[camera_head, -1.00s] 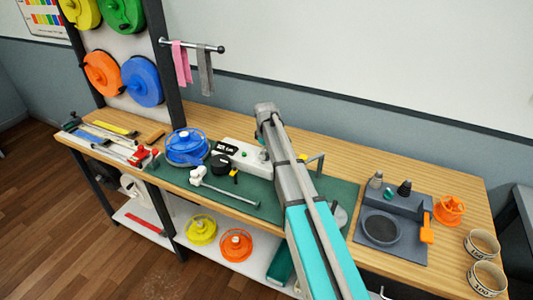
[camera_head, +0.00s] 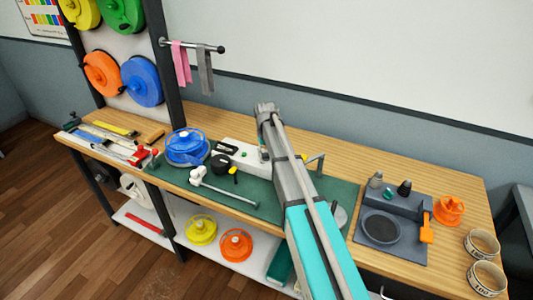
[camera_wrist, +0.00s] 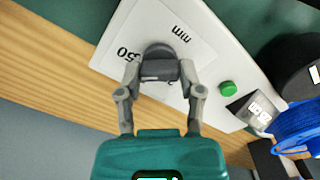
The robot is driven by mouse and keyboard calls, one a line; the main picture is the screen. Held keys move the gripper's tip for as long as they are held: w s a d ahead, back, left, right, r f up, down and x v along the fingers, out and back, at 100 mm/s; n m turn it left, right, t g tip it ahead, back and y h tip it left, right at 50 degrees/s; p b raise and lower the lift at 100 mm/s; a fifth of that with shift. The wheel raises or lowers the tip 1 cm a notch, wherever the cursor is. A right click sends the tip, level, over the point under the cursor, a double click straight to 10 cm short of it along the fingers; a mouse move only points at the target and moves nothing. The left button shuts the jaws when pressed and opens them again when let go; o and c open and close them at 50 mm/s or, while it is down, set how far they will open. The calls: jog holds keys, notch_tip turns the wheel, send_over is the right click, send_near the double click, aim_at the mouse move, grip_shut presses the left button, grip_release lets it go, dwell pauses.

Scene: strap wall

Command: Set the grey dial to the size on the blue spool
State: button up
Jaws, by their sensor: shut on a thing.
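My gripper (camera_wrist: 160,72) is shut on the dial, one finger on each side. The plate is on a white machine (camera_wrist: 218,62), which also shows in the head view (camera_head: 247,160). I cannot read a size on the spool.
A black round part (camera_head: 221,163) and a white-headed rod (camera_head: 225,188) lie in front of the machine on the green mat (camera_head: 330,190). A dark grey station (camera_head: 385,225) stands at right.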

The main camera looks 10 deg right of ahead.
jog(key=shift+s+m, duration=0.1)
jog(key=shift+m, duration=1.1)
jog(key=o, duration=1.1)
jog(key=shift+o, duration=0.2)
jog(key=shift+r, duration=0.1)
